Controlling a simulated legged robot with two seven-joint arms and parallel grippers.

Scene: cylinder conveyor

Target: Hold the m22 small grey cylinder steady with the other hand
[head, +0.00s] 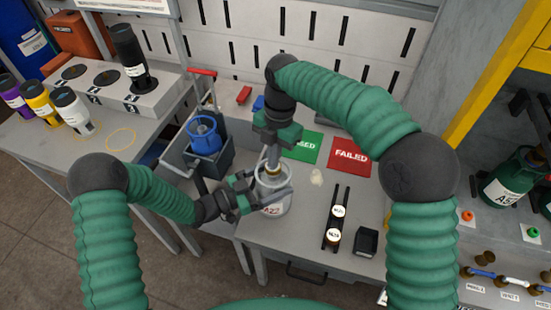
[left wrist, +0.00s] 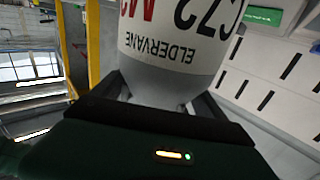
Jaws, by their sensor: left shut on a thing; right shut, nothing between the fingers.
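The small grey cylinder (head: 272,204) stands upright at the left front edge of the grey worktable, with red lettering low on its side. In the left wrist view the cylinder (left wrist: 170,55) fills the upper middle, upside down, with red and black lettering and "ELDERVANE". My left gripper (head: 262,194) reaches in from the left and is shut on the cylinder's side. My right gripper (head: 272,160) points down at the cylinder's top from above, shut with nothing between its fingers. The fingers partly hide the cylinder's top, so I cannot tell whether they touch it.
A green mat (head: 302,146) and a red "FAILED" mat (head: 350,156) lie behind. A black rack (head: 328,222) with white-topped pieces and a dark box (head: 367,241) stand to the right. A grey bin (head: 198,160) holds a blue item at left. Several cylinders stand on the left table (head: 120,155).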

